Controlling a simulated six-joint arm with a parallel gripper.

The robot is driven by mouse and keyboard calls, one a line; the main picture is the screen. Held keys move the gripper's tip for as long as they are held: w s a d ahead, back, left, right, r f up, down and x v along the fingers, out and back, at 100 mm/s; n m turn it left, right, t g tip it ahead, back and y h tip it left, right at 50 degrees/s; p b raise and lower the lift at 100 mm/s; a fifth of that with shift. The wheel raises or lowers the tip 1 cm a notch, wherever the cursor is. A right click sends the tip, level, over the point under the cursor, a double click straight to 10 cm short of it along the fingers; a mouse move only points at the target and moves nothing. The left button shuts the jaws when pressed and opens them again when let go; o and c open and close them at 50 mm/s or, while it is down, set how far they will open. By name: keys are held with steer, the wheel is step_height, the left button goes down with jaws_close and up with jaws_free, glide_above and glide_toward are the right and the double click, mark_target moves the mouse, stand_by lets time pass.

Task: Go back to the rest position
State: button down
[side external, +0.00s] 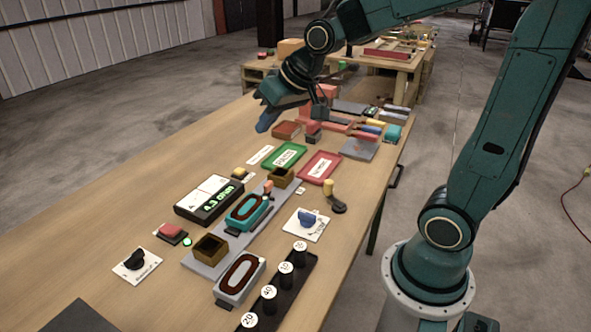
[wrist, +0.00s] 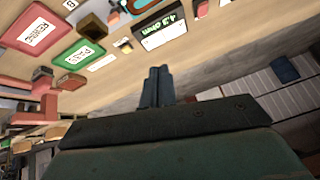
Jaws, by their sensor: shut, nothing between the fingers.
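My gripper (side external: 267,122) hangs in the air over the far part of the wooden table (side external: 105,215) in the side view. In the wrist view its two blue fingers (wrist: 157,84) are pressed together with nothing between them. The gripper is apart from the objects below. The green tray (side external: 284,156) and the red tray (side external: 320,167) lie nearer the camera than the gripper, each with a white label. The black display unit (side external: 211,201) reads 4.3 ohm and also shows in the wrist view (wrist: 160,35).
A grey conveyor (side external: 205,262) carries oval-topped teal and grey parts. Black weights (side external: 269,297) stand in a dark rack at the front. Knobs and a red button (side external: 171,231) sit around it. Several blocks and coloured-handled tools (side external: 370,130) crowd the far right. The table's left side is clear.

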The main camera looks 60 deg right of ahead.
steer(key=s+a+r+n+g, duration=0.1)
steer(key=s+a+n, duration=0.1)
steer(key=s, duration=1.6)
steer(key=shift+s+a, duration=0.2)
steer(key=shift+a, duration=0.4)
steer(key=c, duration=2.2)
jaws_free()
